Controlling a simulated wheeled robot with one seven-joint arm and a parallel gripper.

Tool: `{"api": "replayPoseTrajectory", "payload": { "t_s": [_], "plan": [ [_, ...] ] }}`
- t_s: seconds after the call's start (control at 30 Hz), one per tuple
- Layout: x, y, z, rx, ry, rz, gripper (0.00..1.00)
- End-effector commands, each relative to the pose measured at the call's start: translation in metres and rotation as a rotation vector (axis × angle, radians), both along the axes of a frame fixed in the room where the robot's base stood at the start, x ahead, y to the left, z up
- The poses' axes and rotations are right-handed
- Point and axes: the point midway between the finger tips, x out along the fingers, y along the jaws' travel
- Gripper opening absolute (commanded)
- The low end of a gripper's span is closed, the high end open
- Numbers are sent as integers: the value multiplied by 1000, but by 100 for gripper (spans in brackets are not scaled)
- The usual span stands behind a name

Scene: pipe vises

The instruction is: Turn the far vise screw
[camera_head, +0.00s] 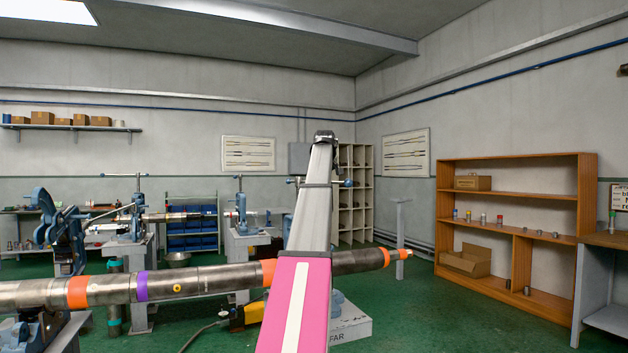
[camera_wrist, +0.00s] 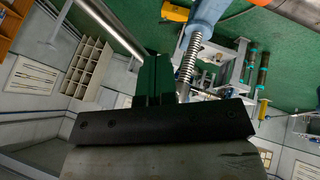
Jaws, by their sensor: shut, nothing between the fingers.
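The far vise is mostly hidden behind my arm in the head view; its base (camera_head: 352,327) marked FAR shows low at centre. In the wrist view, the vise's blue body (camera_wrist: 207,14) and threaded screw (camera_wrist: 190,62) are just right of my gripper (camera_wrist: 158,56). A steel bar (camera_wrist: 112,27) runs from the upper left toward the dark green fingers. The fingers are shut and empty, close to bar and screw; contact cannot be told. The fingertips are hidden in the head view.
A long steel pipe (camera_head: 205,280) with coloured bands crosses low in front. A blue vise (camera_head: 62,230) stands at left, with other vises behind. A yellow tool (camera_head: 246,315) with a cable lies on the floor.

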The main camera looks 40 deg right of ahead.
Motion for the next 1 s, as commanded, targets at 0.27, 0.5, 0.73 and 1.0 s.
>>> {"api": "replayPoseTrajectory", "payload": {
  "t_s": [0.27,0.5,0.73,1.0],
  "plan": [
    [3,-54,2,2,-1,261,0],
    [14,-90,1,3,0,466,0],
    [24,-111,1,2,1,580,0],
    [32,-124,0,2,0,577,0]
  ]
}}
